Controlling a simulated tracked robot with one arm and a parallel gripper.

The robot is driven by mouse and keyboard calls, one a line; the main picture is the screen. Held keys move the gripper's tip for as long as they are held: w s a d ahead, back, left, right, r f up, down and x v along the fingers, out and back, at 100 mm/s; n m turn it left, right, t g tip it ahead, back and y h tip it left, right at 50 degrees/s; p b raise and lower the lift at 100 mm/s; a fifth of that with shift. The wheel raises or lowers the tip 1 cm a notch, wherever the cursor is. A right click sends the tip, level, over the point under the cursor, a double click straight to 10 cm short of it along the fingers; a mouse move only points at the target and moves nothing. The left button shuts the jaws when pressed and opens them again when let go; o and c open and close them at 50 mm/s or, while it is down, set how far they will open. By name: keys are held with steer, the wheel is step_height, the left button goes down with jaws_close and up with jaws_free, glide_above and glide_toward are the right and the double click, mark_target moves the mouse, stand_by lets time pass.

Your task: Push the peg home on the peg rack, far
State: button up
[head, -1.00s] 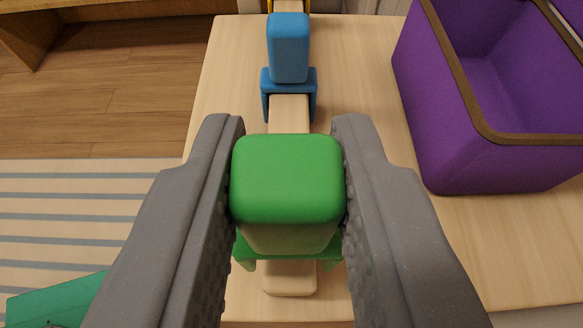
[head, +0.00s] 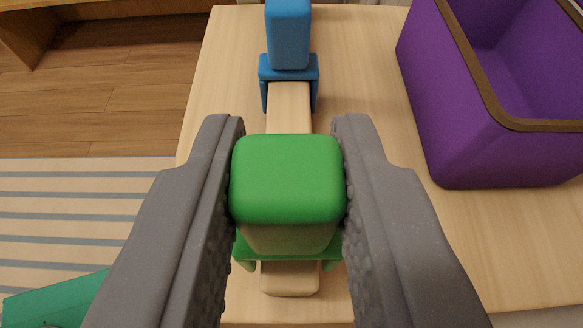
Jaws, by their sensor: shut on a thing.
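The peg rack is a pale wooden rail (head: 289,106) running away from me along the table. A green peg (head: 287,180) stands at its near end, with green side pieces showing low beside the rail. My gripper (head: 288,175) is shut on the green peg, one grey finger against each side. A blue peg (head: 288,35) stands farther along the rail, its blue saddle straddling the wood, apart from my gripper. The green peg's top hides much of its lower part, so I cannot tell how deep it sits.
A purple bin (head: 455,110) with a brown rim stands on the table (head: 390,240) to the right. Bare table lies on both sides of the rail. The table's left edge drops to a wooden floor and a striped rug (head: 70,215). A green object (head: 50,300) lies at lower left.

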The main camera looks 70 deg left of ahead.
mark_target(289, 255)
steer(key=shift+f, duration=1.6)
steer(key=o, duration=1)
steer(key=shift+o, duration=0.2)
steer(key=v, duration=1.3)
steer(key=shift+d, duration=0.35)
steer(key=shift+r, duration=0.1)
